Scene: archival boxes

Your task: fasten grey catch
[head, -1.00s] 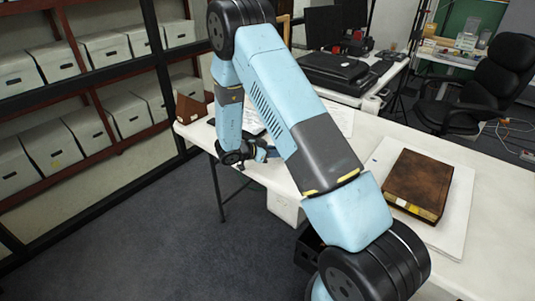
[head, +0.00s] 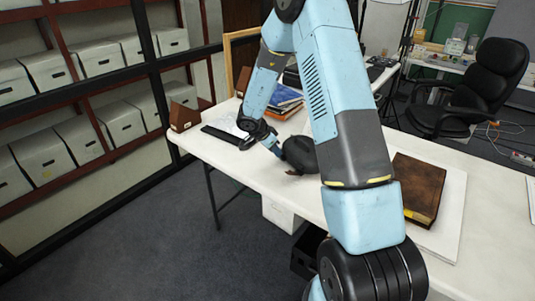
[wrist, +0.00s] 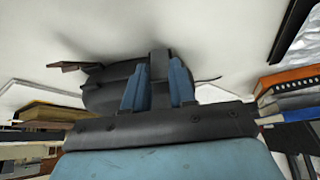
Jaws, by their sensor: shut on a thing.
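My gripper (wrist: 159,82) has its two blue fingers closed on an upright dark grey piece, which looks like the grey catch (wrist: 158,62). This piece is at the near side of a rounded dark case (wrist: 103,93) on the white table. In the head view the dark case (head: 300,153) sits near the table's front edge, partly hidden behind my arm. My gripper (head: 279,149) reaches its left side there. A small brown flap (wrist: 75,66) sticks out from the case. Whether the catch is fastened cannot be seen.
A brown box (head: 419,187) lies on a white board at the right of the table (head: 236,168). Books (head: 285,98), a black bar (head: 221,136) and a brown wedge (head: 184,116) lie further left. Shelves of white boxes (head: 45,74) stand at left, a black chair (head: 482,85) behind.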

